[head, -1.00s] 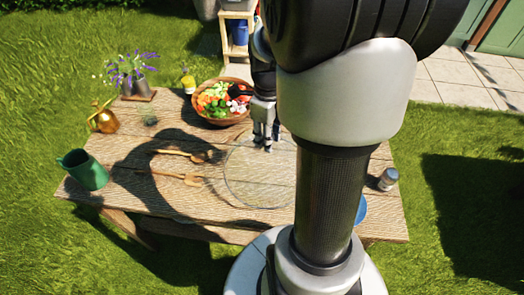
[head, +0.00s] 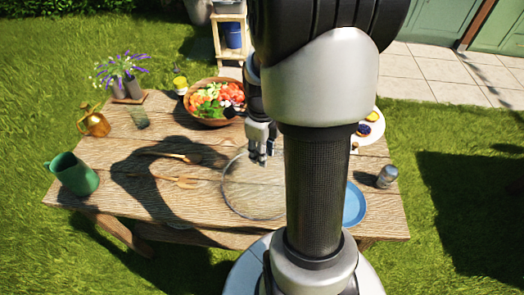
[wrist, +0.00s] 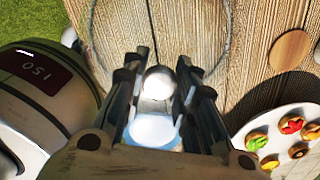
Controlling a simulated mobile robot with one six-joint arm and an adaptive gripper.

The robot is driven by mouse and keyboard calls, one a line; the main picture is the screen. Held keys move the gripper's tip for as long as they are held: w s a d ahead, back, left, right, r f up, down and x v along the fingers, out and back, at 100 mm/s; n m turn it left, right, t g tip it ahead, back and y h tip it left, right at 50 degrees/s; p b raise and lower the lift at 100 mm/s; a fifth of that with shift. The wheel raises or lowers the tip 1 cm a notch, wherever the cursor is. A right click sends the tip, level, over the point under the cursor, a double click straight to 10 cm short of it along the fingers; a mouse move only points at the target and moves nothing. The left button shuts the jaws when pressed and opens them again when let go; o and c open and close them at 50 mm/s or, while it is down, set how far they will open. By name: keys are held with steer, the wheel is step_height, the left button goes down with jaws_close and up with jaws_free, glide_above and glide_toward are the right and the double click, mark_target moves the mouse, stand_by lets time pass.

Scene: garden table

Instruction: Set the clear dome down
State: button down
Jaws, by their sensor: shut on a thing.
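The clear dome (head: 240,196) is see-through, with a thin round rim, over the right-middle part of the wooden table (head: 110,205). My gripper (head: 262,156) is above it and shut on its round knob. In the wrist view the shiny knob (wrist: 158,83) sits between the two fingers. Part of the dome's rim shows in the wrist view as a faint curve over the planks. The right side of the dome is partly hidden behind my arm in the head view. I cannot tell whether the rim touches the table.
A salad bowl (head: 205,120) stands behind the dome. Two wooden utensils (head: 172,180) lie to its left. A blue plate (head: 354,205), a shaker (head: 387,176) and a plate of tarts (wrist: 285,165) are to the right.

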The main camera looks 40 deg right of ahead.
steer(key=c, duration=1.3)
jaws_free()
step_height(320, 180, up, 12)
steer(key=p, duration=0.5)
steer(key=s+a+r+n+t, duration=0.1)
steer(key=s+a+r+n, duration=0.2)
steer(key=a+n, duration=0.3)
steer(key=s+a+r+n+t, duration=0.2)
steer(key=a+n, duration=0.5)
steer(key=n, duration=0.8)
steer(key=s+a+r+n+t, duration=0.1)
steer(key=s+a+r+n, duration=0.3)
steer(key=a+n, duration=0.3)
steer(key=shift+s+a+r+n+t, duration=0.25)
steer(key=shift+r+n, duration=0.4)
steer(key=shift+n, duration=1.55)
steer(key=shift+w+d, duration=0.1)
